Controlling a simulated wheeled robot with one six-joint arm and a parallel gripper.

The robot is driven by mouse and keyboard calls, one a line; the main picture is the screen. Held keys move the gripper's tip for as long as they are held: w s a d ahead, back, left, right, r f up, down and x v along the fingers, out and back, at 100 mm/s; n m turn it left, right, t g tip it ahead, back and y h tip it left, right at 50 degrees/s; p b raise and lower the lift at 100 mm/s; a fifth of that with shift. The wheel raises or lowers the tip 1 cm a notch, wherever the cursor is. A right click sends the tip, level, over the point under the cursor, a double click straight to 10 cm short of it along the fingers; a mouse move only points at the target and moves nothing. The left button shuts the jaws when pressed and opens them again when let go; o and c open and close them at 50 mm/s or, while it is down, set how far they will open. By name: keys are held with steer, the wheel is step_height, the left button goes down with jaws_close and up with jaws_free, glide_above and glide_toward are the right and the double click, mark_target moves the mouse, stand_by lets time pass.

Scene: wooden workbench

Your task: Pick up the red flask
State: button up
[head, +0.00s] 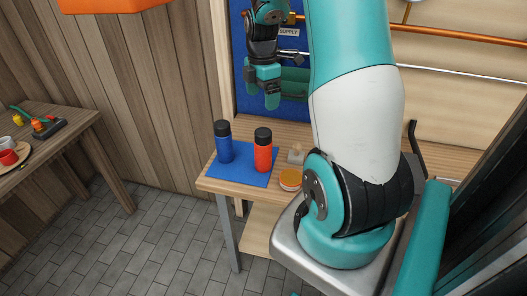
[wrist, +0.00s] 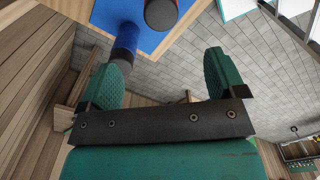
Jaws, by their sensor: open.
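The red flask (head: 263,152) has a black cap and stands upright on a blue mat (head: 242,178) on the workbench, in the head view. In the wrist view the red flask (wrist: 161,13) shows at the top edge, partly cut off. A blue flask (head: 223,143) with a black cap stands to its left on the same mat; it also shows in the wrist view (wrist: 122,45), partly behind a finger. My gripper (head: 267,98) is above the bench, higher than the flasks in the picture. Its green fingers (wrist: 165,75) are wide apart with nothing held between them.
An orange-topped round container (head: 290,179) and a small pale object (head: 296,154) are right of the red flask. A blue panel (head: 285,110) stands behind.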

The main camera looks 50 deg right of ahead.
mark_target(262, 132)
step_height(262, 132, down, 10)
steer(key=shift+a+f+p, duration=0.1)
steer(key=shift+f+p, duration=0.1)
steer(key=shift+p, duration=0.6)
steer(key=shift+s+f+p, duration=0.1)
steer(key=shift+f+p, duration=0.8)
steer(key=shift+f, duration=1.75)
steer(key=c, duration=1.2)
steer(key=shift+r, duration=0.1)
